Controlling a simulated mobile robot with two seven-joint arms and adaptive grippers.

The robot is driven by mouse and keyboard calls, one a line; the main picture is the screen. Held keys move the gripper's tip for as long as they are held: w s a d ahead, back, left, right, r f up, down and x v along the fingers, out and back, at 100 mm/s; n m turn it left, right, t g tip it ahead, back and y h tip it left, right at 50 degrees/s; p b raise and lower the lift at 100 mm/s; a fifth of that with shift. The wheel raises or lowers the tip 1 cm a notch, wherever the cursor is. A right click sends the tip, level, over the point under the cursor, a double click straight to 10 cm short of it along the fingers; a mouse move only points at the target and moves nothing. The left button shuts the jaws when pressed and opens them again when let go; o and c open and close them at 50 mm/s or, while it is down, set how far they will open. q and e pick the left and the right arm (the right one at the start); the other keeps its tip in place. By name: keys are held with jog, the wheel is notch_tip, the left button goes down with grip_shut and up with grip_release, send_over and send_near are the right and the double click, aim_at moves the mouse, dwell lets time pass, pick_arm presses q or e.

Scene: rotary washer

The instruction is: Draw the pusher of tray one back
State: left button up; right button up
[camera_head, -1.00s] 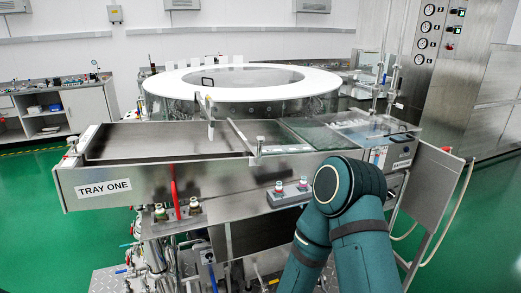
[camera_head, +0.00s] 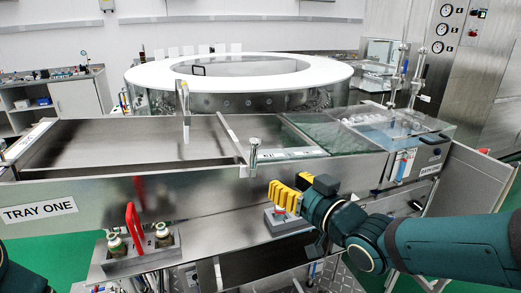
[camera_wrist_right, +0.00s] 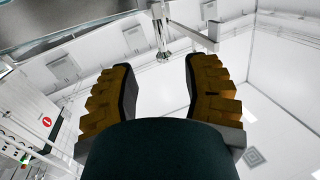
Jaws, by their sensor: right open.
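Tray one (camera_head: 130,140) is a long, shallow steel tray with a "TRAY ONE" label on its front wall. Its pusher (camera_head: 232,138) is a thin bar lying across the tray, with an upright silver handle (camera_head: 254,152) at its front end. My right gripper (camera_head: 289,192) has yellow fingers. It is in front of the tray wall, below and right of the handle, apart from it. In the right wrist view its two fingers (camera_wrist_right: 158,75) are spread with nothing between them; a metal post shows beyond. My left gripper is out of view.
A control box (camera_head: 284,218) is just under my right gripper. A glass-covered section (camera_head: 335,138) adjoins the tray at right. The round white-rimmed washer (camera_head: 150,75) is behind.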

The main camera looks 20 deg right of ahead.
aim_at(256, 154)
jog(key=p+x, duration=0.1)
jog(key=x, duration=0.3)
jog(key=r+p+x, duration=0.1)
jog(key=x, duration=0.3)
jog(key=r+p+x, duration=0.1)
jog(key=x, duration=0.4)
jog(key=shift+w, duration=0.2)
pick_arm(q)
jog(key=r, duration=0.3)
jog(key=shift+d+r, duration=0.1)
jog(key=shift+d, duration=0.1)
pick_arm(e)
jog(key=shift+d, duration=0.1)
grip_shut()
